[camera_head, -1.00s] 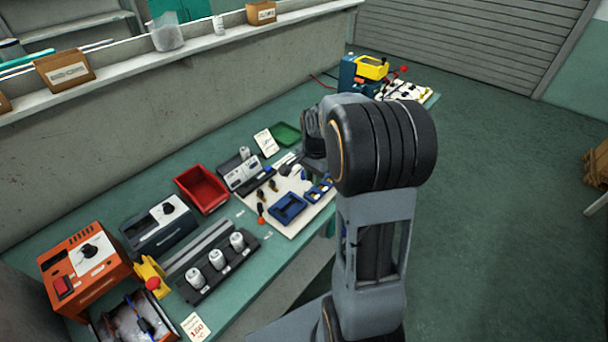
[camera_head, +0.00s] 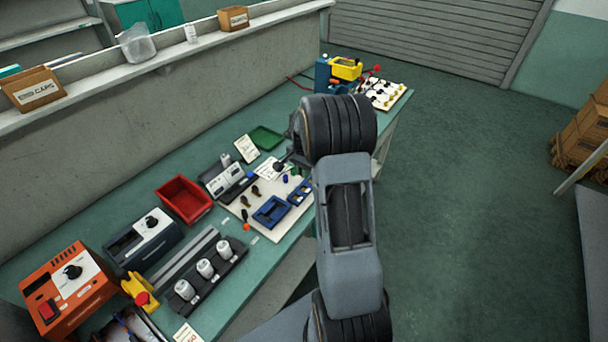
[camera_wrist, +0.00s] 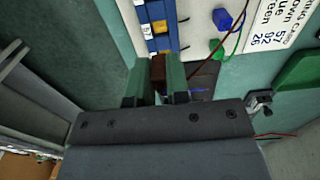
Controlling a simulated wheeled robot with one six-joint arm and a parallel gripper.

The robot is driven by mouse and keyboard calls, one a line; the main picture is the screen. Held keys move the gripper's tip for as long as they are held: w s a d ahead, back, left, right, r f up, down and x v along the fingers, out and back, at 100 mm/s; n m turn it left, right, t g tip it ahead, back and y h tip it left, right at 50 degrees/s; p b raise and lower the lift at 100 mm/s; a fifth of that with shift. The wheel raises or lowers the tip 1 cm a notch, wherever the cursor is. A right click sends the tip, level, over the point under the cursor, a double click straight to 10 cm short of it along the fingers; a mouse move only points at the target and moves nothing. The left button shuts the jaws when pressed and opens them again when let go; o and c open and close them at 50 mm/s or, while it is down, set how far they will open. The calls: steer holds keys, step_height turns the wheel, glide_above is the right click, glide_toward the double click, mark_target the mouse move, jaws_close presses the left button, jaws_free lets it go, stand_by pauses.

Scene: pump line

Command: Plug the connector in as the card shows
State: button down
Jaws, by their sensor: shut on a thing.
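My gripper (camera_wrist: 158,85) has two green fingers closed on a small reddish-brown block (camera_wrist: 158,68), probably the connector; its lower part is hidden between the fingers. In the head view my arm hides the fingertips. Just beyond the block in the wrist view is a blue holder (camera_wrist: 151,44) with yellow and white parts in it. A blue plug (camera_wrist: 222,19) with thin wires lies to its right. A white printed card (camera_wrist: 268,26) naming colours and numbers is at the upper right.
The bench holds a white board (camera_head: 240,206) with a blue tray (camera_head: 271,212), a red bin (camera_head: 184,200), a green tray (camera_head: 266,138), a dark rack of white bottles (camera_head: 206,269) and an orange unit (camera_head: 68,288).

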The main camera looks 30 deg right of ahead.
mark_target(304, 190)
steer(key=shift+f+b, duration=1.7)
steer(key=shift+f, duration=0.9)
steer(key=shift+f+b, duration=0.45)
steer(key=shift+f, duration=0.2)
stand_by(0.7)
steer(key=c, duration=1.4)
jaws_free()
steer(key=shift+r, duration=0.3)
steer(key=shift+r+p, duration=1.55)
steer(key=shift+r, duration=0.45)
steer(key=shift+o, duration=0.5)
